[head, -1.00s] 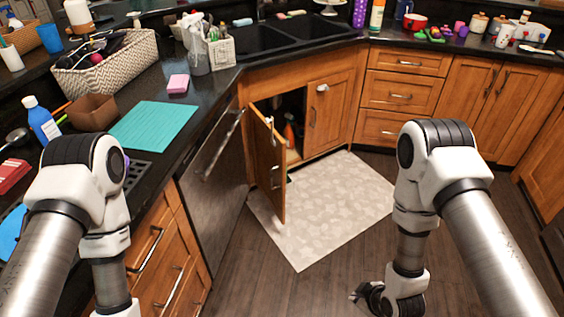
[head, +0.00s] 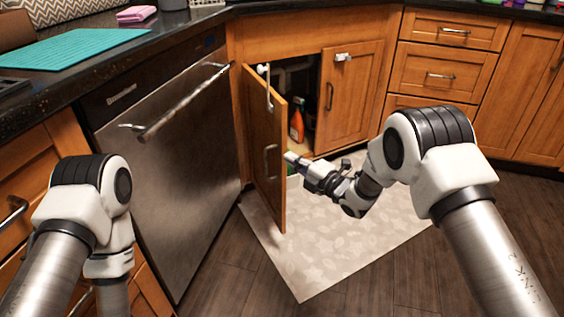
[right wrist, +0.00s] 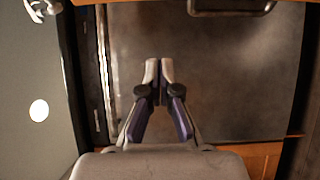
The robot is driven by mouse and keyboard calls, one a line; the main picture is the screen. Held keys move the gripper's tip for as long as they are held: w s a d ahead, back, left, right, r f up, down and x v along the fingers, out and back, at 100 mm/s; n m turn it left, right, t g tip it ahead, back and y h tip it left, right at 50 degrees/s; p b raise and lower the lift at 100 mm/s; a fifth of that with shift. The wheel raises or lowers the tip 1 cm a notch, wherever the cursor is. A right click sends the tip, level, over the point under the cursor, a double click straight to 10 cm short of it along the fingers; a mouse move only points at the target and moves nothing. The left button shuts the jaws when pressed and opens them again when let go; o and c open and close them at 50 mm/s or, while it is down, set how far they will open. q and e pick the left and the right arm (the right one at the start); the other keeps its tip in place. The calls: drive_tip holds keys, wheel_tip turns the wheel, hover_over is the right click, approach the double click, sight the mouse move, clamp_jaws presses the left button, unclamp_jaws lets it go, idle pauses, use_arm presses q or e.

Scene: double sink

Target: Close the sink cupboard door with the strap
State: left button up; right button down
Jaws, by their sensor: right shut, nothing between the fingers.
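The sink cupboard's left door (head: 263,150) stands open, swung out toward me, with its handle (head: 270,160) on the outer face. A white latch with a hanging strap (head: 268,88) is near the door's top. A matching white catch (head: 343,57) is on the closed right door (head: 347,95). My right gripper (head: 290,157) is shut and empty, just right of the open door's free edge; I cannot tell whether it touches. In the right wrist view its closed fingertips (right wrist: 159,68) point ahead with nothing between them. My left gripper is outside the view.
An orange bottle (head: 297,120) stands inside the cupboard. The dishwasher (head: 175,150) with its bar handle (head: 180,105) is left of the door. A pale mat (head: 320,250) covers the floor below. Drawers (head: 445,75) are at right. The counter (head: 60,85) runs along the left.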

sight(282, 142)
drive_tip(key=w+a+b, duration=0.1)
drive_tip(key=w, duration=0.2)
drive_tip(key=w+a+b, duration=0.1)
drive_tip(key=w+b, duration=0.1)
drive_tip(key=w, duration=0.1)
drive_tip(key=w+a+b, duration=0.1)
drive_tip(key=w, duration=0.2)
drive_tip(key=shift+f+b, duration=0.15)
drive_tip(key=shift+b, duration=0.25)
drive_tip(key=shift+d, duration=0.1)
drive_tip(key=shift+d, duration=0.1)
